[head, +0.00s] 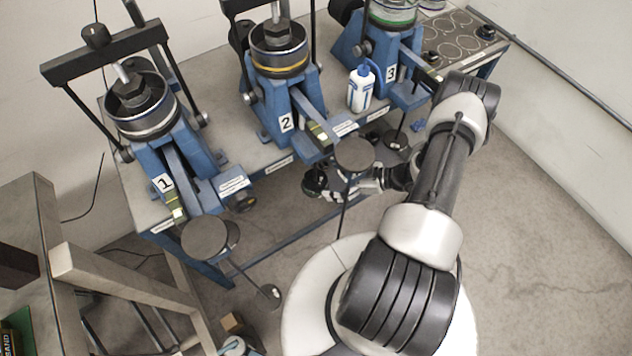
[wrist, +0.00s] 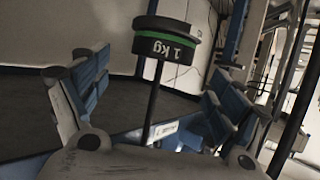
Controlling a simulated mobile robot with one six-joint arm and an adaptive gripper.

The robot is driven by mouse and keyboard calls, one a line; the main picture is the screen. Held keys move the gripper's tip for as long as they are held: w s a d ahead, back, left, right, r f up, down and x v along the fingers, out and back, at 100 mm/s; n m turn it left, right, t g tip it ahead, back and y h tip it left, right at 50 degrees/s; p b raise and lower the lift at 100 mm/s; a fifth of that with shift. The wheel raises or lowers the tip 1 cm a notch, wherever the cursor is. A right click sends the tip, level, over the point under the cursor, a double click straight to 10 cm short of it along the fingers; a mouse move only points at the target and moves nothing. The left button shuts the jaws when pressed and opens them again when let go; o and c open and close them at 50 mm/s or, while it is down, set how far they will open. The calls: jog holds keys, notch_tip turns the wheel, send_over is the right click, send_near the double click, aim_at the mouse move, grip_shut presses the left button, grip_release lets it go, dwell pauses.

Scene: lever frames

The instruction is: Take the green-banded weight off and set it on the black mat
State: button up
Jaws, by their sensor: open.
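The green-banded weight (wrist: 166,48) is a dark disc marked "1 kg", its lettering upside down in the wrist view. It sits at the end of a thin dark rod. My gripper (wrist: 157,88) is open, with its blue-padded fingers apart on either side of the rod. The weight appears farther away, beyond the fingertips, and nothing is held. In the head view my gripper is low in front of the bench, partly hidden, and I cannot make out the weight clearly there. A dark mat (head: 462,46) with pale ring outlines lies at the bench's right end.
Blue lever frames numbered 1 (head: 165,183), 2 (head: 286,123) and 3 (head: 391,74) stand on the bench. A white bottle (head: 360,90) stands between frames 2 and 3. Dark discs (head: 203,237) stick out at the front. Open floor (head: 545,220) lies to the right.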

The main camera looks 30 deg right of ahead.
aim_at(318, 180)
jog(key=b+x, duration=0.1)
jog(key=x, duration=0.3)
jog(key=shift+w+a+f, duration=0.1)
jog(key=shift+a+f, duration=0.2)
jog(key=shift+f, duration=0.05)
jog(key=shift+c, duration=0.5)
jog(key=shift+r, duration=0.1)
jog(key=c, duration=1.6)
